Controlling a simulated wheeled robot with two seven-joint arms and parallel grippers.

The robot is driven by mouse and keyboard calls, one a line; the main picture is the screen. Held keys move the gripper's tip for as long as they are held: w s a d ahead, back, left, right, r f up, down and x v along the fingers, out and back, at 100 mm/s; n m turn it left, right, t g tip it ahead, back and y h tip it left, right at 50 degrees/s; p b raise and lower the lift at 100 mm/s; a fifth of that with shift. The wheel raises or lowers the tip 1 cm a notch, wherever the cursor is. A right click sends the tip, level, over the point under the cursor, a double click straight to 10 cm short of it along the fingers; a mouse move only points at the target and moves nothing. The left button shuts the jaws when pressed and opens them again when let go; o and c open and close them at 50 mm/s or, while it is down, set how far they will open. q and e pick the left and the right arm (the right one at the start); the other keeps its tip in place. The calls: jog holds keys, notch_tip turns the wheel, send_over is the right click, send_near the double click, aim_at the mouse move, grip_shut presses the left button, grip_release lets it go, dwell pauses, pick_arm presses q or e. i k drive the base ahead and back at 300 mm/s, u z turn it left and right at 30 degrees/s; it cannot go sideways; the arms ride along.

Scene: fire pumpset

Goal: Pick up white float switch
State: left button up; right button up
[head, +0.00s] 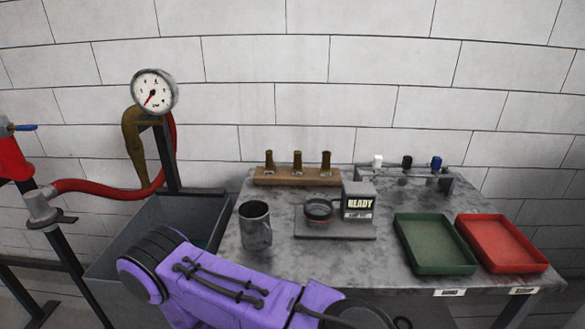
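The white float switch (378,161) is a small white cylinder at the back right of the table. It stands upright at the left end of a low grey rack (405,176). A black switch (407,163) and a blue switch (436,164) stand beside it on the same rack. Their lower parts are small and hard to make out. My purple arm crosses the bottom of the head view, well in front of the rack. Neither of my grippers shows.
The grey table (280,262) holds a metal mug (255,225), a device marked READY (359,205), a wooden block with brass pieces (290,177), a green tray (435,245) and a red tray (502,243). A gauge (154,92) and a grey tank stand left.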

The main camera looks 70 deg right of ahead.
aim_at(375, 163)
jog(key=u, duration=0.35)
jog(key=k, duration=1.3)
jog(key=z, duration=0.7)
